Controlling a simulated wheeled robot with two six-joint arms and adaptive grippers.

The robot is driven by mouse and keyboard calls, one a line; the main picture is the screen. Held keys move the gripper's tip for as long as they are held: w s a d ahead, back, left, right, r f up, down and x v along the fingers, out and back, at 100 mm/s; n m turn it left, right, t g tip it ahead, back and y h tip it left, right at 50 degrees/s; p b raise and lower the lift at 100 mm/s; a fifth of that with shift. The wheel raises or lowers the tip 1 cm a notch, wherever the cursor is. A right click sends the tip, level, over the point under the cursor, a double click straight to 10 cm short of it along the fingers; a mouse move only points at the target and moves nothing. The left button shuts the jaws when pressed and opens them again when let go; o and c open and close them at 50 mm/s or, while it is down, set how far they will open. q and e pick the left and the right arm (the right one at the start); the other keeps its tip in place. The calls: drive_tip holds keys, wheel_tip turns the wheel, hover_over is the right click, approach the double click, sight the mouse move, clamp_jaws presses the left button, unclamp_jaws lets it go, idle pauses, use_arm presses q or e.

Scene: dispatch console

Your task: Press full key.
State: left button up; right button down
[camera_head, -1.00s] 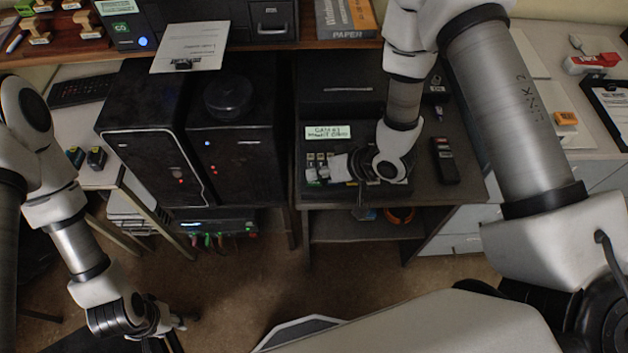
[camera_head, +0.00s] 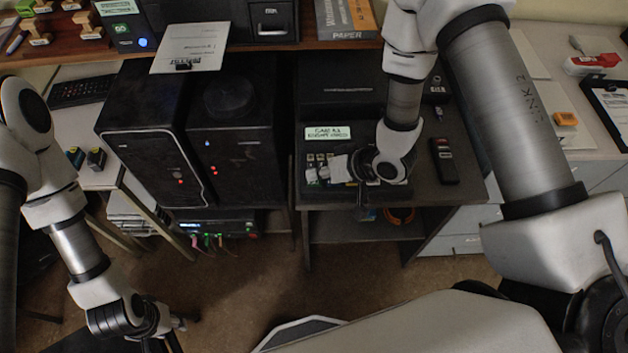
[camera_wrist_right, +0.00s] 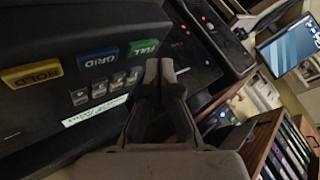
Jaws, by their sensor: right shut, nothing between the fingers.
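The green FULL key (camera_wrist_right: 143,47) sits on the dark console panel, at the end of a row with the blue GRID key (camera_wrist_right: 97,57) and yellow HOLD key (camera_wrist_right: 31,74). My right gripper (camera_wrist_right: 159,68) is shut and empty. Its fingertips appear just beside the FULL key's edge in the right wrist view; I cannot tell whether they touch it. In the head view the right gripper (camera_head: 326,174) is low over the console (camera_head: 312,188), partly hiding its keys. My left gripper (camera_head: 182,322) hangs at the lower left, far from the console; its fingers are too small to judge.
A green label (camera_head: 327,133) lies on the console behind the keys. Two black computer towers (camera_head: 150,140) stand to its left. A black handset (camera_head: 444,161) lies to its right. Small grey switches (camera_wrist_right: 99,89) sit beside the coloured keys.

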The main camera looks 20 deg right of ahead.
sight(317, 184)
drive_tip(key=shift+f, duration=0.4)
drive_tip(key=shift+f+b, duration=0.3)
drive_tip(key=shift+b, duration=0.05)
idle(0.6)
drive_tip(key=shift+r+p, duration=0.75)
drive_tip(key=shift+r, duration=0.05)
wheel_tip(317, 184, up, 5)
drive_tip(key=p, duration=0.4)
idle(0.8)
